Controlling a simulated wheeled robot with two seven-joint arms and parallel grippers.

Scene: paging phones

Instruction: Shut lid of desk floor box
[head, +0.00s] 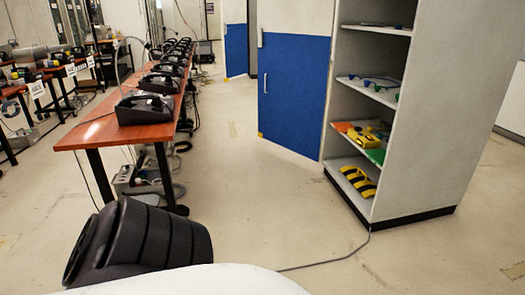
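A small grey box (124,178) with cables and what look like sockets sits on the floor under the near end of the long wooden desk (101,132). It may be the desk floor box. I cannot make out its lid or tell whether it is open, as the box is small and partly behind the desk leg. Neither my left nor my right gripper is in view.
Black phones (147,107) line the desk. A tall cabinet (441,110) with a blue door (291,95) stands at right. A black ribbed shape (150,235) fills the lower left; I cannot tell what it is. The floor (255,195) between desk and cabinet is mostly clear. A thin cable (335,261) crosses in front.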

